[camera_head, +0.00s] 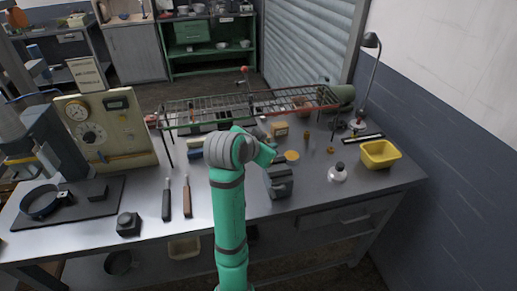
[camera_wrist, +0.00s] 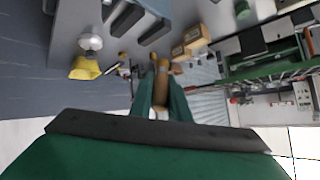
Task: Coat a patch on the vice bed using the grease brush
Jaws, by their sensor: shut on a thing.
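In the wrist view, my gripper (camera_wrist: 162,88) is shut on a tan, wooden-looking handle (camera_wrist: 161,72), which I take to be the grease brush. Its bristles cannot be made out. In the head view my green arm and grey wrist hide the gripper and the brush. A dark grey block with raised jaws, likely the vice (camera_head: 279,183), stands on the bench just right of my forearm. Dark blocks that may be its jaws (camera_wrist: 155,31) show at the top of the wrist view, apart from the brush. I cannot tell whether its bed has grease.
A wire rack (camera_head: 290,97) spans the back of the bench (camera_head: 330,205). A white bottle (camera_head: 338,172), yellow bin (camera_head: 380,153) and lamp (camera_head: 362,85) stand at right.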

